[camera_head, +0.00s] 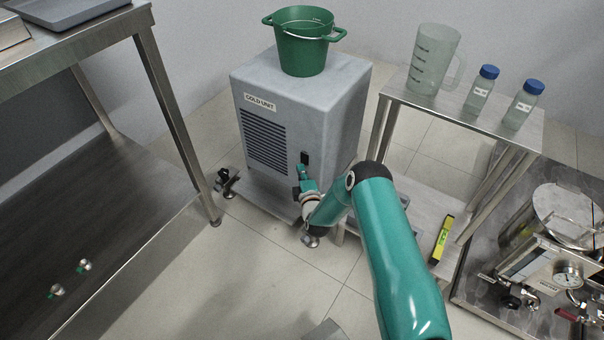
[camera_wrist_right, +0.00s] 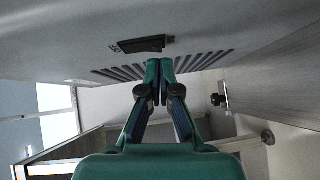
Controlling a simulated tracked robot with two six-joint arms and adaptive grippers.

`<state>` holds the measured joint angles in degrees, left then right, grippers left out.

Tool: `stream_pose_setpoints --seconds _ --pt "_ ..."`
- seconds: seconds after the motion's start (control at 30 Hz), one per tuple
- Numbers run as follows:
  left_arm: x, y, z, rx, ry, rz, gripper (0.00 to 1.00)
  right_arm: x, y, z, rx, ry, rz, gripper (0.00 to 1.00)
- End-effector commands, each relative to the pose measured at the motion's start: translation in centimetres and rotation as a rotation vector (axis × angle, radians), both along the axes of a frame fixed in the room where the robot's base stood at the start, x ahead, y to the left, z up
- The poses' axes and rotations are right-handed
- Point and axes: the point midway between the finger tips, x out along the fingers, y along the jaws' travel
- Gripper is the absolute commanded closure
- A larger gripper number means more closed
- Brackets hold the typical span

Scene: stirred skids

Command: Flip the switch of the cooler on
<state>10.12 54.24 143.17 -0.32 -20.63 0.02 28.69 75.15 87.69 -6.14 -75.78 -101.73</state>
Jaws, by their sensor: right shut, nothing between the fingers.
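The cooler is a grey box (camera_head: 345,110) labelled "COLD UNIT", with a dark slatted vent on its front. Its black switch (camera_head: 305,158) is on the front, right of the vent; in the right wrist view the switch (camera_wrist_right: 145,44) lies just beyond the fingertips, beside a small printed mark. My right gripper (camera_head: 302,172) is just below the switch in the head view. In the right wrist view the gripper (camera_wrist_right: 159,66) is shut with its green fingertips together and nothing between them. I cannot tell whether the tips touch the cooler. My left gripper is not in view.
A green bucket (camera_head: 303,55) stands on the cooler. A steel table (camera_head: 75,45) is at left. A shelf (camera_head: 460,110) at right holds a clear jug (camera_head: 434,60) and two blue-capped bottles. A yellow level (camera_head: 441,240) lies lower down. Open floor is in front.

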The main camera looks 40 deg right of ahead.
Motion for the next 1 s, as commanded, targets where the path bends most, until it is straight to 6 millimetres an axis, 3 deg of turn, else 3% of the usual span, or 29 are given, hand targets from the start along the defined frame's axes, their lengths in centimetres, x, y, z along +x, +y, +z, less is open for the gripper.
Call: stream_pose_setpoints --seconds 0.6,1.0 --pt "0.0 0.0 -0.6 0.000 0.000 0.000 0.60 0.0 -1.7 -0.3 -0.014 -0.004 -0.010 1.00" --pt "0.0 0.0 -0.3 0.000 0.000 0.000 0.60 -0.1 -0.4 -0.3 -0.012 -0.005 -0.003 1.00"
